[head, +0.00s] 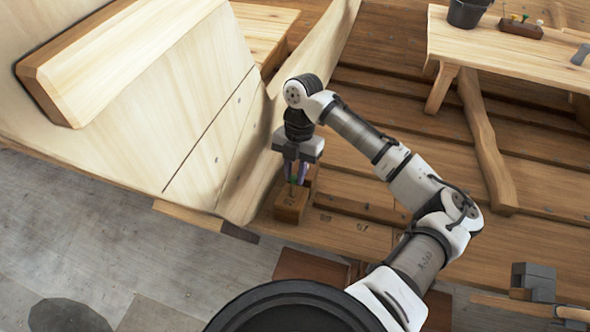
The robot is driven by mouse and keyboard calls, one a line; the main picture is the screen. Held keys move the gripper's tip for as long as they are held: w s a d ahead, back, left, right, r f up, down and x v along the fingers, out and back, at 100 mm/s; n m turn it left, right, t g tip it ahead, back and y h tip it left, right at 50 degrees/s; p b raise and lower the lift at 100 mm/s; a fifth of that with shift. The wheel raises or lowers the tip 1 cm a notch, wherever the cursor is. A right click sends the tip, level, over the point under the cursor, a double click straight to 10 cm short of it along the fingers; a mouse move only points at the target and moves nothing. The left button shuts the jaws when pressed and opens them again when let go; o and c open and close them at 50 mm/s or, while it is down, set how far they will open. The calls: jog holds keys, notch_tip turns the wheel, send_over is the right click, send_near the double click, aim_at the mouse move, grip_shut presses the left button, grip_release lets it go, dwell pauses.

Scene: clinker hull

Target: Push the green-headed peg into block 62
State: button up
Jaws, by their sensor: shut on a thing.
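My gripper (297,174) points down at the foot of the pale hull planking, left of the picture's middle. It is shut on the green-headed peg (293,180), of which only a small green part shows between the fingers. A small brown wooden block (290,207) stands right under the gripper, with a mark on its near side too small to read surely. The peg is over the block's top. I cannot tell whether its tip is inside the block, because the fingers hide part of it.
A wooden bench (480,48) at the upper right bears a dark bucket (467,13) and a peg rack (520,29) with several coloured heads. A curved rib (485,140) runs down below it. A grey tool (535,281) lies at the lower right. Pale planking rises close left of the gripper.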

jog(key=shift+b+x, duration=0.4)
jog(key=shift+x, duration=0.35)
jog(key=o, duration=1)
jog(key=shift+p+v, duration=2.65)
jog(key=shift+v, duration=1.35)
